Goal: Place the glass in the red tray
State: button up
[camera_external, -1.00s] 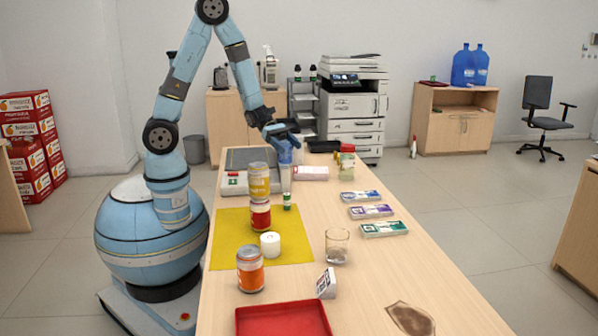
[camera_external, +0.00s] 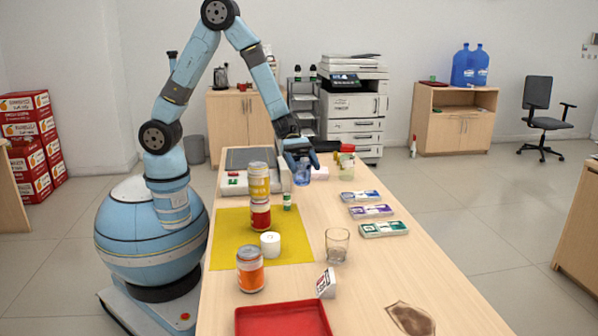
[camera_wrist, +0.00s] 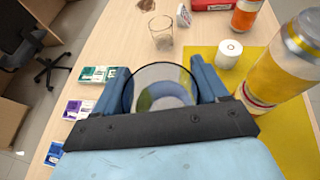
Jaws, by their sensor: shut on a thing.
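My gripper (camera_external: 300,165) is shut on a clear round glass (camera_wrist: 162,88), whose rim shows between the two fingers in the wrist view. In the external view the held glass (camera_external: 302,178) is largely covered by the fingers, at the far part of the counter. I cannot tell how high it is above the top. A second clear glass (camera_external: 337,247) stands upright on the bare wood, right of the yellow mat; it also shows in the wrist view (camera_wrist: 161,35). The red tray (camera_external: 283,305) lies at the near end of the counter, well away from my gripper, and looks empty.
On the yellow mat (camera_external: 228,240) stand a yellow jar (camera_external: 259,182) stacked on a red one (camera_external: 260,215) and a white candle (camera_external: 270,245). An orange jar (camera_external: 250,272) and a small white card stand (camera_external: 326,284) are near the tray. Banknote bundles (camera_external: 371,211) lie at right.

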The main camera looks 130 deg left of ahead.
jog(key=w+d+m+g+h, duration=0.2)
jog(key=w+d, duration=0.4)
jog(key=d, duration=0.4)
jog(key=w+d+m+g+h, duration=0.15)
jog(key=w+d, duration=0.35)
jog(key=d, duration=0.5)
jog(key=w+d+m+g+h, duration=0.2)
jog(key=w+d+m+g, duration=0.1)
jog(key=d, duration=1.9)
jog(key=shift+m, duration=0.25)
jog(key=shift+w+d+f, duration=0.75)
jog(key=shift+w+f, duration=1.25)
jog(key=shift+w, duration=0.25)
jog(key=shift+w+d+f, duration=0.7)
jog(key=shift+w+f, duration=1.35)
jog(key=shift+w, duration=0.2)
jog(key=shift+w+d+f, duration=0.75)
jog(key=shift+w+f, duration=1.25)
jog(key=shift+w, duration=0.25)
